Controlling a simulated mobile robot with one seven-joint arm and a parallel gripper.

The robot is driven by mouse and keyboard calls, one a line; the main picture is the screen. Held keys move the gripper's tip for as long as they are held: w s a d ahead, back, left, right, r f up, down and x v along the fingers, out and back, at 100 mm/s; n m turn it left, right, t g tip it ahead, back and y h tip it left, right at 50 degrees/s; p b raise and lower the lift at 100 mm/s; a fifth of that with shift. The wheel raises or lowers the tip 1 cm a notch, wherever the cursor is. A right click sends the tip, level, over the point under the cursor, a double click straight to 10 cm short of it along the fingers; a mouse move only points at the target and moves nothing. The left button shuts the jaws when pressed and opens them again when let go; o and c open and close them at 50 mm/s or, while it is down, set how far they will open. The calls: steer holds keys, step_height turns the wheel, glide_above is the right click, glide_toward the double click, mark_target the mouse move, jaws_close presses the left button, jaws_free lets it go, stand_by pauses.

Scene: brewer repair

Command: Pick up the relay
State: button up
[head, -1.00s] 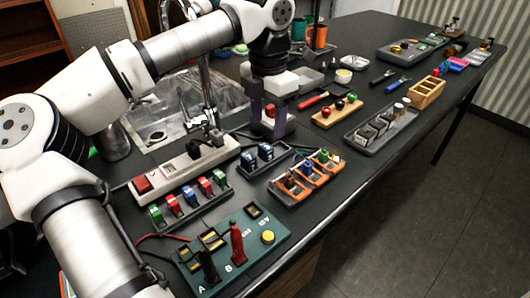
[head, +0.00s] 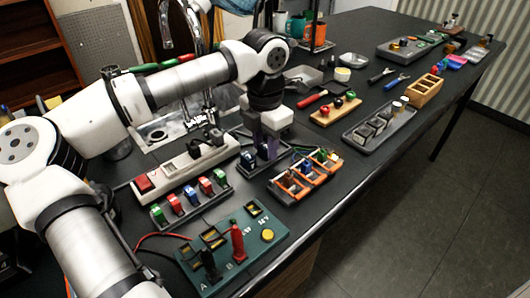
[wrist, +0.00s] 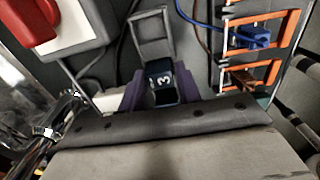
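The relay I take the task to mean is a dark blue block marked "3" (wrist: 162,82), seen in the wrist view. The purple fingers of my gripper (wrist: 162,96) are on either side of it, close to its sides. Whether they press on it is unclear. In the head view my gripper (head: 261,150) is down at the small grey tray (head: 238,173). One blue block (head: 248,160) shows left of the fingers there, and another is partly hidden by them. An empty grey frame (wrist: 151,35) shows beyond the marked block in the wrist view.
A power strip with a red switch (head: 143,184) lies left of the tray. An orange-framed rack (head: 305,176) stands close on the right, with cables near it. A green board (head: 232,250) and a tray of coloured blocks (head: 188,205) are nearer the front.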

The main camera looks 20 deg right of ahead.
steer(key=c, duration=0.6)
steer(key=shift+r, duration=0.1)
